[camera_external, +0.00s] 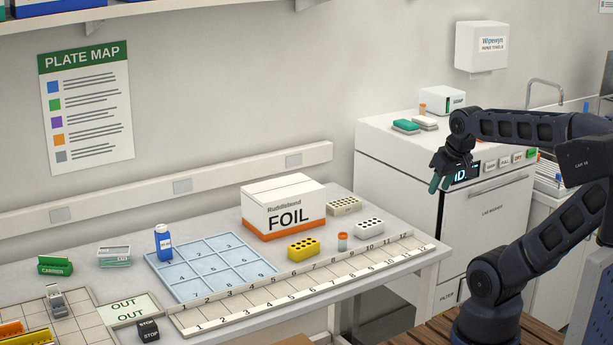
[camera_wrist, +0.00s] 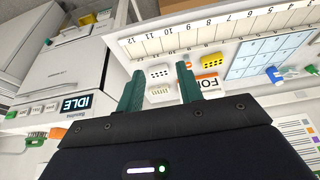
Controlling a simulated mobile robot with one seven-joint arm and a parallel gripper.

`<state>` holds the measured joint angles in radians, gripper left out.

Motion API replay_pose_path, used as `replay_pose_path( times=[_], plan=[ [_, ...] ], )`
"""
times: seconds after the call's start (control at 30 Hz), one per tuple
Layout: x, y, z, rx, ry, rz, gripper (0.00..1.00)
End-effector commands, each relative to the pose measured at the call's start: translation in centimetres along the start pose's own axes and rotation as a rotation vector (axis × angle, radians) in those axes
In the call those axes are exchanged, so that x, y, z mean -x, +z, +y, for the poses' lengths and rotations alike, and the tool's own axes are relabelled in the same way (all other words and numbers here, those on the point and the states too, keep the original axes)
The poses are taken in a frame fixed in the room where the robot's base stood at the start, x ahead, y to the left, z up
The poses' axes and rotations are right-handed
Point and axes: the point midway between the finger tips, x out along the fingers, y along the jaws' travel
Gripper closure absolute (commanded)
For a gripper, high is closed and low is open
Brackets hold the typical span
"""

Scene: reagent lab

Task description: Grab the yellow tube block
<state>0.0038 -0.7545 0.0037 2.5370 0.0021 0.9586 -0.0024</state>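The yellow tube block (camera_external: 303,249), with dark holes in its top, sits on the bench in front of the foil box, at the inner edge of the numbered strip. It also shows in the wrist view (camera_wrist: 211,61), right of my fingers. My gripper (camera_external: 439,185) is in the air to the right of the bench, in front of the white washer, well away from the block. In the wrist view my gripper (camera_wrist: 160,74) has its two green fingers apart, with nothing held between them.
A white tube block (camera_external: 369,229), a cream block (camera_external: 345,206) and an orange-banded vial (camera_external: 342,242) stand right of the yellow block. The foil box (camera_external: 283,208) rises behind it. The numbered strip (camera_external: 310,283) in front is clear. The washer (camera_external: 480,230) stands right of the bench.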

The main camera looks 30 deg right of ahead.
Motion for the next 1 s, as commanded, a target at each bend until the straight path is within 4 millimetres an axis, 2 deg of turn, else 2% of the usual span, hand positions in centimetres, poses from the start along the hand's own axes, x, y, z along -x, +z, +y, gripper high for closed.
replay_pose_path(
  times=[0.4,0.43,0.6,0.87,1.0],
  plan=[
    [0.0,0.0,0.0,0.0,0.0,0.0,0.64],
    [0.0,0.0,0.0,0.0,0.0,0.0,0.62],
    [0.0,0.0,0.0,0.0,0.0,0.0,0.31],
    [0.0,-0.1,0.0,-0.001,0.0,0.0,0.31],
    [-0.2,-1.0,-0.2,-0.033,0.002,-0.015,0.31]
  ],
)
